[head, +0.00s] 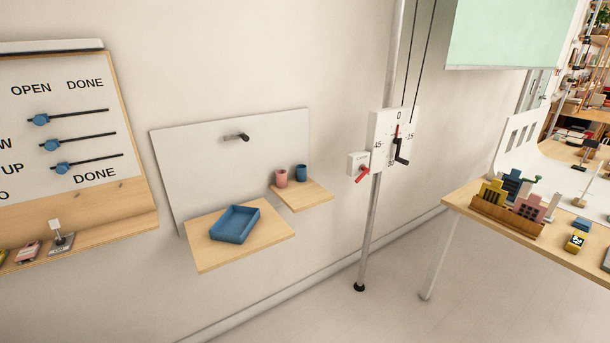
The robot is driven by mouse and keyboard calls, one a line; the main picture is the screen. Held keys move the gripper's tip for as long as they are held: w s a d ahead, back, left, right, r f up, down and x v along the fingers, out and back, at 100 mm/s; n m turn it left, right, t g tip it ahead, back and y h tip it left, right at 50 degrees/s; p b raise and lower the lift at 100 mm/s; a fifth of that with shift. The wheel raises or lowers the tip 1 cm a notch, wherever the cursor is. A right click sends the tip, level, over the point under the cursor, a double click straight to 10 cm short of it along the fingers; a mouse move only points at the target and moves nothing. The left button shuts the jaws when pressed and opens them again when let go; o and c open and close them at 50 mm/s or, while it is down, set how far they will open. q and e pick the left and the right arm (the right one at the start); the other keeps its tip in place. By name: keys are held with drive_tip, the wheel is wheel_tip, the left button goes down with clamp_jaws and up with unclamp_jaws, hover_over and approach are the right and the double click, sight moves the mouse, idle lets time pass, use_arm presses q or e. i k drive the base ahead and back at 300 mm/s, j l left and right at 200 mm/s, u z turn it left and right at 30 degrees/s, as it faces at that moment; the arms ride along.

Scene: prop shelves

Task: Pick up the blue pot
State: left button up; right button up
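The blue pot (301,172) is a small dark blue cup-shaped vessel. It stands upright on a small wooden shelf (312,198) on the wall, near the middle of the head view. A pink pot (281,178) of similar size stands just to its left on the same shelf. Neither of my grippers shows in the head view, so nothing is seen touching the blue pot.
A larger, lower shelf (210,259) left of the pots holds a blue tray (234,224). A dark peg (240,137) sticks out above. A pole (370,235) with a crank board stands to the right. A table (477,212) with model buildings is further right. Floor between is clear.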

sight(301, 173)
drive_tip(key=i+l, duration=0.25)
drive_tip(key=l, duration=0.15)
drive_tip(key=i+l, duration=0.2)
drive_tip(key=l, duration=0.2)
drive_tip(key=i+l, duration=0.25)
drive_tip(key=l, duration=0.15)
drive_tip(key=i+l, duration=0.2)
drive_tip(key=l, duration=0.2)
drive_tip(key=i+l, duration=0.25)
drive_tip(key=l, duration=0.15)
drive_tip(key=i+l, duration=0.2)
drive_tip(key=l, duration=0.25)
drive_tip(key=j+u, duration=0.05)
